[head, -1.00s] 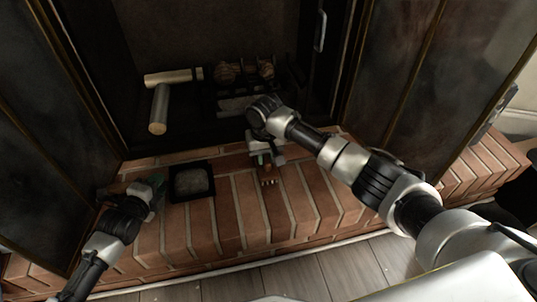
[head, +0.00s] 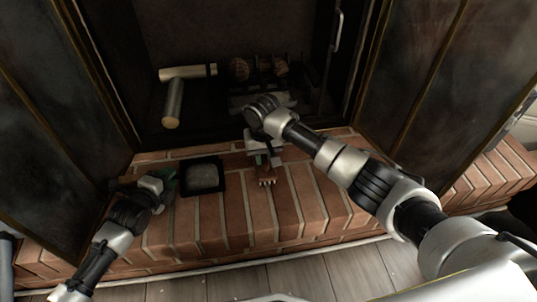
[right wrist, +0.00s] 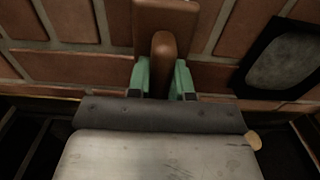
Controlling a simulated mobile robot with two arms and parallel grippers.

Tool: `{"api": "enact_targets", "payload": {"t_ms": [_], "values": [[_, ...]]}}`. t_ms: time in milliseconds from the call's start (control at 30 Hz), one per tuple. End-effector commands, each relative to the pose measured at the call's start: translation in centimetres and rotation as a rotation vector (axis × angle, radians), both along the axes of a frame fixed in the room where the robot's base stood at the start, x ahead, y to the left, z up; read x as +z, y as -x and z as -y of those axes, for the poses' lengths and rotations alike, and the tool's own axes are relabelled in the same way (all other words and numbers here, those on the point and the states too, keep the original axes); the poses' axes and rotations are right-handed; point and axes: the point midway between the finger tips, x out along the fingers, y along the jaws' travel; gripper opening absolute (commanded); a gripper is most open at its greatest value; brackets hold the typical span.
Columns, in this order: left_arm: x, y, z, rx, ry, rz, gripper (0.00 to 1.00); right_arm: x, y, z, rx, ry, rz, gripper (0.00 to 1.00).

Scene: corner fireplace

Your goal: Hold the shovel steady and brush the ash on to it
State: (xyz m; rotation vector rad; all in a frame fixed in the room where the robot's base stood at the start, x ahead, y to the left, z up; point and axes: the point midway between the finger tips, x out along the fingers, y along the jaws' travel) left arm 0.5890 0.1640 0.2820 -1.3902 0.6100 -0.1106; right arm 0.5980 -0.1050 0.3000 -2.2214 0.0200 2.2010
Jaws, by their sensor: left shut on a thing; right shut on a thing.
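The shovel (head: 185,191) is a square black pan lying flat on the brick hearth, with a grey patch inside; I cannot tell whether that is ash or bare metal. My left gripper (head: 168,183) is at the shovel's left side, shut on its handle, which is mostly hidden. My right gripper (head: 262,159) is shut on the wooden handle of the brush (head: 267,172), bristles toward the front, right of the shovel and apart from it. In the right wrist view, the brush handle (right wrist: 164,60) sits between green fingertips and the shovel (right wrist: 253,62) is at upper right. I see no clear ash pile.
The brick hearth (head: 225,225) has bare room in front of the shovel and brush. Behind it, the dark firebox holds pale logs (head: 172,104) and a grate (head: 262,72). Dark door panels (head: 425,70) stand open on both sides. A wooden floor lies in front.

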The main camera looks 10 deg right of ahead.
Motion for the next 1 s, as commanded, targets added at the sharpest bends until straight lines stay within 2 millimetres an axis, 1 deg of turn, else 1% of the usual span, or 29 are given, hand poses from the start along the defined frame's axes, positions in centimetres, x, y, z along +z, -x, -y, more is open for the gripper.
{"api": "enact_targets", "payload": {"t_ms": [33,133,567,1000], "values": [[-0.3,0.1,0.0,0.002,0.003,-0.008,0.00,-0.2,0.1,-0.4,0.001,0.000,-0.003,0.00],[-0.3,0.1,0.0,0.001,0.003,-0.008,0.00,-0.1,0.1,-0.8,0.001,0.000,-0.003,0.00],[-0.3,0.1,0.0,0.001,0.003,-0.008,0.00,-0.1,0.0,-1.1,0.001,0.001,-0.002,0.00],[-0.3,0.1,0.0,0.001,0.003,-0.008,0.00,-0.3,0.0,-3.5,0.001,0.000,-0.002,0.00]]}}
